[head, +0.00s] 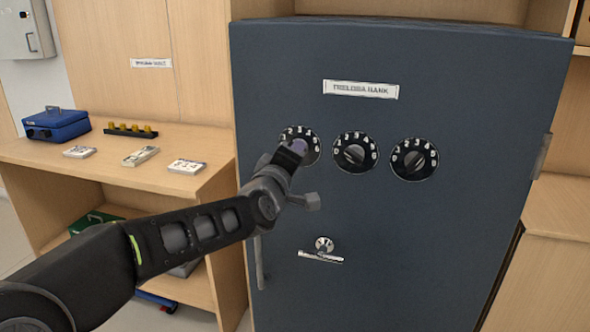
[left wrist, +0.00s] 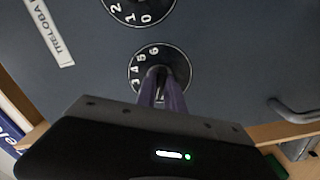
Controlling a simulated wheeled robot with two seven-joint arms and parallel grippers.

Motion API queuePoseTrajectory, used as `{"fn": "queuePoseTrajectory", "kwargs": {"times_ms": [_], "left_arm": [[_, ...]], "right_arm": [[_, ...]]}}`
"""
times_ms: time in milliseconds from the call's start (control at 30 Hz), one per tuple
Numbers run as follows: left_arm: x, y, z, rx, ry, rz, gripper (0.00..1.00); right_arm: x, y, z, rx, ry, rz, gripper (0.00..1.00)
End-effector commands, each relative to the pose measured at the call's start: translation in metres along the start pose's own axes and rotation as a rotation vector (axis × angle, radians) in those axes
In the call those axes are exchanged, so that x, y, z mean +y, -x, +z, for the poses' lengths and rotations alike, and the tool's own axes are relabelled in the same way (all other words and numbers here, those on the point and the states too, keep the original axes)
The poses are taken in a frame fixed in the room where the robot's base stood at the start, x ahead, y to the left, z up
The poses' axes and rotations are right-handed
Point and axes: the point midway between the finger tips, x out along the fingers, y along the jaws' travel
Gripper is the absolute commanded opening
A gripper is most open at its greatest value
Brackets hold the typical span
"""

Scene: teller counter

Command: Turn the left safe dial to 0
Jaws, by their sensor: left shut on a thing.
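The left safe dial (head: 313,151) is a round black plate with white numbers, at the left of three dials on the dark blue safe (head: 400,230). My left gripper (head: 297,149) reaches it from the lower left and covers much of it. In the left wrist view the same dial (left wrist: 183,61) shows the numbers 3 to 6 along its upper left. My left gripper (left wrist: 161,88) is shut on its knob there. The fingers hide where the knob points. The middle dial (head: 345,142) and right dial (head: 425,168) are untouched. My right gripper is out of view.
At left, a wooden counter (head: 110,172) holds a blue cash box (head: 56,124), a coin rack (head: 130,131) and small stacks (head: 140,156). The safe front right of my arm is clear.

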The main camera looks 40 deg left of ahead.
Motion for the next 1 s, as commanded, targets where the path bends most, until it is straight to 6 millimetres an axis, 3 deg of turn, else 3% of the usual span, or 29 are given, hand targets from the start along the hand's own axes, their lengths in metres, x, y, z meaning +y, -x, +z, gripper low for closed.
{"fn": "queuePoseTrajectory", "kwargs": {"times_ms": [100,500,1000], "left_arm": [[-0.004,0.000,0.002,0.000,0.111,0.002,0.00],[-0.002,0.000,0.001,0.000,0.389,0.000,0.00],[0.000,0.000,0.000,0.001,0.461,-0.002,0.00]], "right_arm": [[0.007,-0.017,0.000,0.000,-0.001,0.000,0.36],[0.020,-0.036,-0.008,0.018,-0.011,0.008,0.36],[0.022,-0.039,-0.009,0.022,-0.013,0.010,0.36]]}}
